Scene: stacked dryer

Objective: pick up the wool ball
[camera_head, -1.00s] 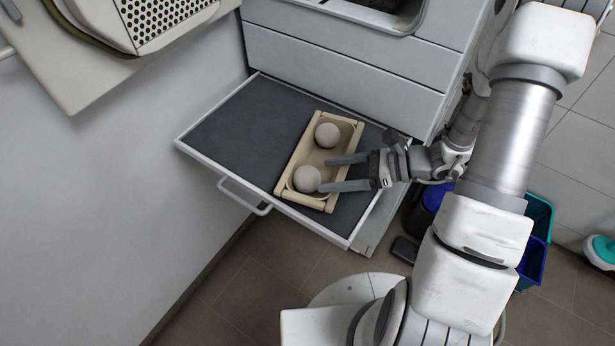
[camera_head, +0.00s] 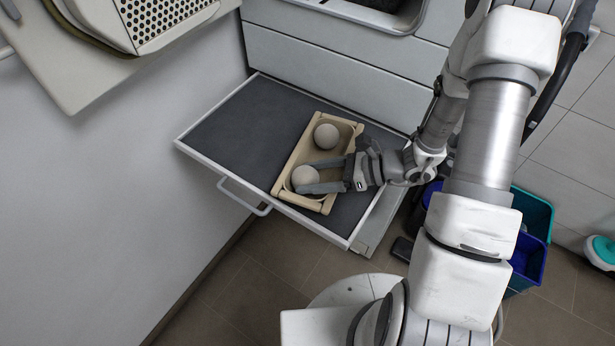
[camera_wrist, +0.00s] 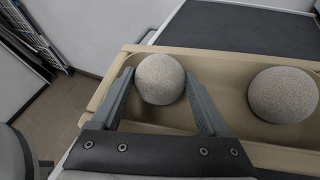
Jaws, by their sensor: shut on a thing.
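Two round grey wool balls sit in a beige wooden tray (camera_head: 288,166) on the pull-out shelf. The near wool ball (camera_head: 304,177) is at the tray's front end. My gripper (camera_head: 318,176) reaches in from the right and is shut on this ball, with one finger on each side. In the wrist view the held wool ball (camera_wrist: 160,79) is between the fingertips, still within the tray. The other wool ball (camera_head: 326,136) lies free at the tray's back end; it also shows at the right of the wrist view (camera_wrist: 283,95).
The dark-topped pull-out shelf (camera_head: 235,125) has free room left of the tray. Its handle (camera_head: 243,200) faces the front left. Drawer fronts (camera_head: 330,70) stand behind. A blue and teal bucket (camera_head: 530,250) is on the floor at right.

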